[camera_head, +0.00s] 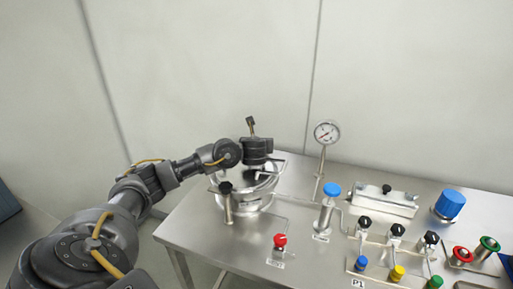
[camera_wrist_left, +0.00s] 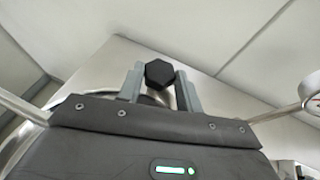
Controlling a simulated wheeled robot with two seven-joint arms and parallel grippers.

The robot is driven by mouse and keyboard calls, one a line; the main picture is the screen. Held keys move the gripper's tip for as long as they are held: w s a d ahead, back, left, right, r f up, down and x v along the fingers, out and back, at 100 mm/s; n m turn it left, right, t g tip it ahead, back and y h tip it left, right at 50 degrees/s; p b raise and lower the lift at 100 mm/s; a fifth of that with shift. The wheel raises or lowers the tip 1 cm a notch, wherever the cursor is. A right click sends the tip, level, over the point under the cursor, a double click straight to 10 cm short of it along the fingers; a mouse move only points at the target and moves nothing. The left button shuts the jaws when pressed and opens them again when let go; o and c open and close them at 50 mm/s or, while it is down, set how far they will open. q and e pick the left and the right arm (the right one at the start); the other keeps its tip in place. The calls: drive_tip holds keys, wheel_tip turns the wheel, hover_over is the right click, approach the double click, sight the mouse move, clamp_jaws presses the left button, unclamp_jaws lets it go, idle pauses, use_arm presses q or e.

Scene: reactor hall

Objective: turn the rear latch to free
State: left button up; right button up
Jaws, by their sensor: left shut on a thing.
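The rear latch shows in the left wrist view as a black hexagonal knob (camera_wrist_left: 159,74) between my grey fingers. My left gripper (camera_wrist_left: 161,88) is shut on this knob. In the head view my left gripper (camera_head: 262,173) is over the back rim of a round steel vessel (camera_head: 250,207) at the table's left end. Its body hides most of the rear latch there, so I cannot tell which way the latch is turned. A front latch with a black knob (camera_head: 225,188) on a steel stem stands at the vessel's front left. My right gripper is not in view.
Right of the vessel stand a pressure gauge (camera_head: 327,133), a blue-capped post (camera_head: 331,190) and a red-knobbed valve (camera_head: 280,241). Several black-knobbed valves, a steel box (camera_head: 384,201) and a large blue cap (camera_head: 450,203) are farther right. The table's left front corner is clear.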

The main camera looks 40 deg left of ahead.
use_arm(q)
drive_tip(key=n, duration=0.1)
drive_tip(key=n+g+y, duration=0.1)
drive_tip(key=g+y+b, duration=0.1)
drive_tip(key=shift+w+d+n, duration=0.25)
drive_tip(key=shift+d+n, duration=0.05)
drive_tip(key=shift+n, duration=0.1)
drive_tip(key=shift+w+d+r+n+g+y, duration=0.1)
drive_tip(key=shift+n+g+y, duration=0.45)
drive_tip(key=shift+n+g, duration=0.25)
drive_tip(key=shift+w+n+g+y, duration=0.1)
drive_tip(key=shift+n+g+y, duration=0.45)
drive_tip(key=shift+n+g, duration=0.2)
drive_tip(key=o, duration=1)
drive_tip(key=shift+g, duration=0.25)
